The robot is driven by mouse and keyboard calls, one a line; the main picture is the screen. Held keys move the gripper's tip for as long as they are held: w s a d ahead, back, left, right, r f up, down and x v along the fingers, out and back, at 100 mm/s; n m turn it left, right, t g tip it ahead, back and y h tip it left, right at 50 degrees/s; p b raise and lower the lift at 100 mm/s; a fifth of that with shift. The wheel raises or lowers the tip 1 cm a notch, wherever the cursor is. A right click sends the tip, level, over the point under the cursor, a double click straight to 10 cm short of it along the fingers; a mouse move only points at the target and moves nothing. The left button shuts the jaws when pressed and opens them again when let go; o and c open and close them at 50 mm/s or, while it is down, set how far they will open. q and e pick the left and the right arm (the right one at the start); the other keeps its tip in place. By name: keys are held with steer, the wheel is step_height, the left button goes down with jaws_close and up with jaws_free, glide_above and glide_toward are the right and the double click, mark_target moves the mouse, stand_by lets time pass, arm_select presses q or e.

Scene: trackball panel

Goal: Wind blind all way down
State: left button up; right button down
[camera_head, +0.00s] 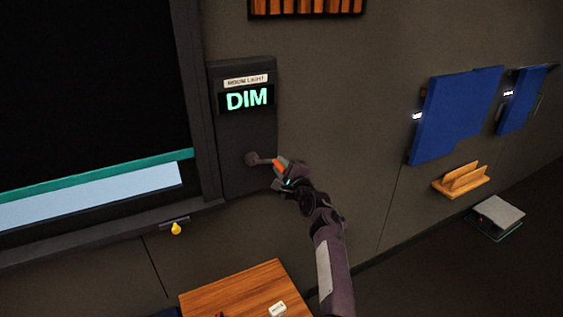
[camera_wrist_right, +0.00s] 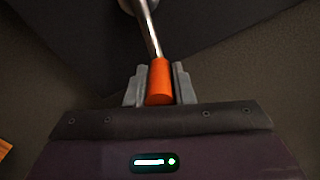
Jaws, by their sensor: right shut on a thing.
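The blind (camera_head: 80,80) is a dark sheet in the window frame at the left, with a teal bottom bar (camera_head: 100,175). A pale blue strip of window (camera_head: 90,203) shows below the bar. A dark panel (camera_head: 238,135) beside the window has a lit display reading DIM (camera_head: 247,98) under a ROOM LIGHT label. A crank sticks out of its lower part, with a metal arm (camera_wrist_right: 150,35) and an orange handle (camera_wrist_right: 160,82). My right gripper (camera_head: 281,167) is shut on the orange handle, its fingers on both sides in the right wrist view (camera_wrist_right: 160,85). My left gripper is not in view.
A wooden table (camera_head: 245,290) with a small white item (camera_head: 277,309) stands below the panel. A yellow knob (camera_head: 176,229) hangs under the sill. Blue boards (camera_head: 455,110) and a wooden rack (camera_head: 460,180) are on the wall at the right.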

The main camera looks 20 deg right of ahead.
steer(key=shift+a+f+m, duration=0.25)
steer(key=shift+f+m, duration=0.4)
steer(key=shift+m, duration=0.2)
steer(key=shift+a+f+m, duration=0.2)
steer(key=shift+f+m, duration=0.4)
steer(key=shift+m, duration=0.25)
steer(key=c, duration=1.3)
jaws_free()
steer(key=shift+o, duration=0.2)
steer(key=shift+r, duration=0.1)
steer(key=s+p, duration=0.8)
steer(key=shift+d, duration=0.2)
